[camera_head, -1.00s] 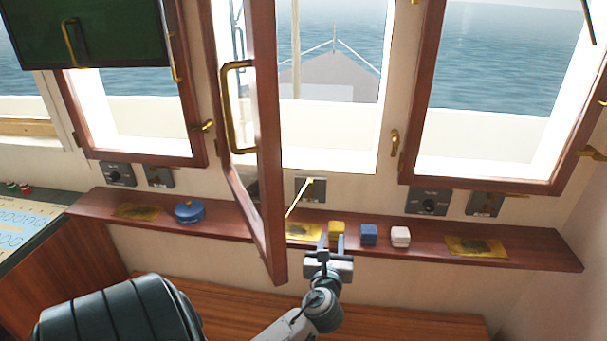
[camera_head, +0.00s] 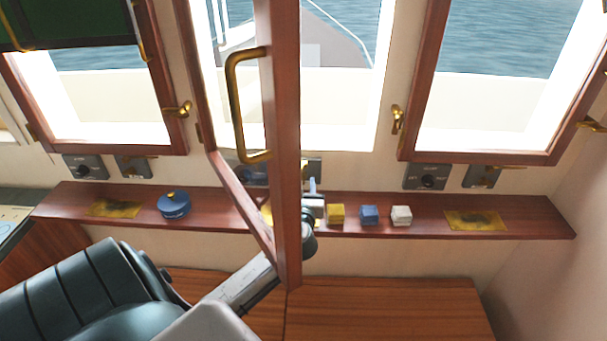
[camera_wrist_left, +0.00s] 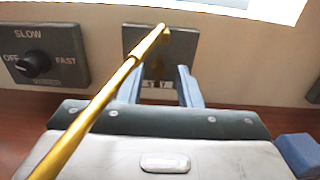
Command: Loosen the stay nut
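The stay is a long brass rod (camera_wrist_left: 112,92) in the left wrist view. It slopes up from the lower left to a grey wall plate (camera_wrist_left: 182,48), whose lettering is partly hidden. A brass fitting (camera_wrist_left: 160,32) at the rod's upper end lies in front of the plate; I cannot clearly make out the nut. My left gripper (camera_wrist_left: 160,90) is open and empty, with its two blue-grey fingers pointing at the plate's lower part. The rod crosses in front of the left finger. In the head view, the open window leaf hides most of this gripper (camera_head: 312,188). My right gripper is not in view.
The open window leaf (camera_head: 287,130) with its brass handle (camera_head: 236,105) stands close beside my left arm. A yellow block (camera_head: 336,214), a blue block (camera_head: 369,215) and a white block (camera_head: 401,216) sit on the shelf (camera_head: 500,205). A wiper dial (camera_wrist_left: 36,62) is left of the plate.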

